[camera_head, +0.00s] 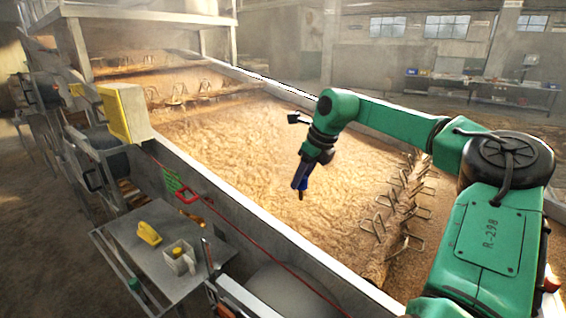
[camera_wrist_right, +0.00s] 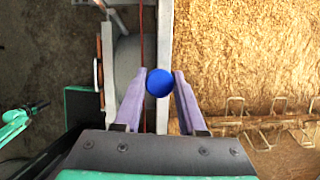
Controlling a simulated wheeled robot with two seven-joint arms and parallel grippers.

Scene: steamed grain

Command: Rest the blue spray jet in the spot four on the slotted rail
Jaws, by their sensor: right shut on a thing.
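My right gripper (camera_head: 301,188) hangs over the grain bed, pointing down. It is shut on the blue spray jet (camera_head: 304,183), of which only a small blue part shows in the head view. In the right wrist view the jet shows as a round blue end (camera_wrist_right: 159,82) between the two fingertips of the right gripper (camera_wrist_right: 160,80). I cannot make out the slotted rail or its spot four for certain in either view. My left gripper does not show.
A long trough wall (camera_head: 262,218) with a red hose runs beside the grain (camera_head: 240,140). A small metal table (camera_head: 150,268) stands outside it, with a yellow object (camera_head: 149,233) and an open box (camera_head: 180,262). A stirring shaft with metal loops (camera_head: 398,222) lies at the right.

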